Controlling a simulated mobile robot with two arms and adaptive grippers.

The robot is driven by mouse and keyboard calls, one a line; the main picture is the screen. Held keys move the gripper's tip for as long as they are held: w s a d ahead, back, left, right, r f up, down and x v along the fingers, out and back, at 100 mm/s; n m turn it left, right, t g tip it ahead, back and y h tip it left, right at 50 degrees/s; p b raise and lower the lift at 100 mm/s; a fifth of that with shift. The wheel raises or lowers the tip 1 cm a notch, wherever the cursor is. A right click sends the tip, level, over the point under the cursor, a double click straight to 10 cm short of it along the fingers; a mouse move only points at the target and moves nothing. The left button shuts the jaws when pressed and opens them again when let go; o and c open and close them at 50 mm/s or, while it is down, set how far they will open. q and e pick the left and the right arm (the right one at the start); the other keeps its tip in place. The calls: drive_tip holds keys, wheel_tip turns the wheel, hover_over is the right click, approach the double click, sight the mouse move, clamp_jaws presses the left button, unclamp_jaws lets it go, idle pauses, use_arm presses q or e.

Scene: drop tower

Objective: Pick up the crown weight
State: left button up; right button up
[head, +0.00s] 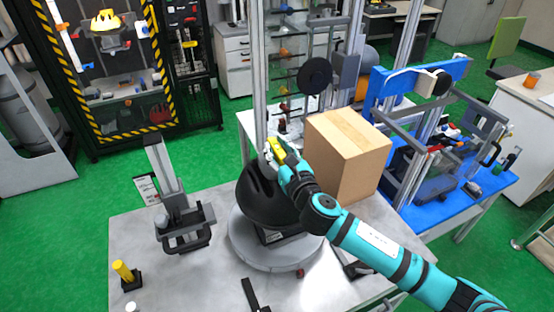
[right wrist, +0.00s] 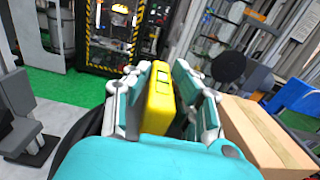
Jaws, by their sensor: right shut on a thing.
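My right gripper (head: 276,150) is shut on a yellow block, which I take to be the crown weight (head: 277,146). In the right wrist view the crown weight (right wrist: 158,100) stands upright between the two fingers of the right gripper (right wrist: 160,90). The gripper is at the upper part of a dark, rounded helmet-like shape (head: 262,205) on a round grey platform (head: 245,255). I cannot tell whether the block touches the dark shape, as the gripper hides its lower part. My left gripper is not in view.
A cardboard box (head: 345,155) stands right beside my right arm. A grey stand (head: 165,175) is left of the platform. A yellow cylinder on a black base (head: 124,273) is at the table's front left. A blue bench with equipment (head: 470,195) is at right.

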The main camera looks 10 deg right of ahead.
clamp_jaws()
drive_tip(key=shift+r, duration=0.2)
drive_tip(key=shift+r, duration=0.1)
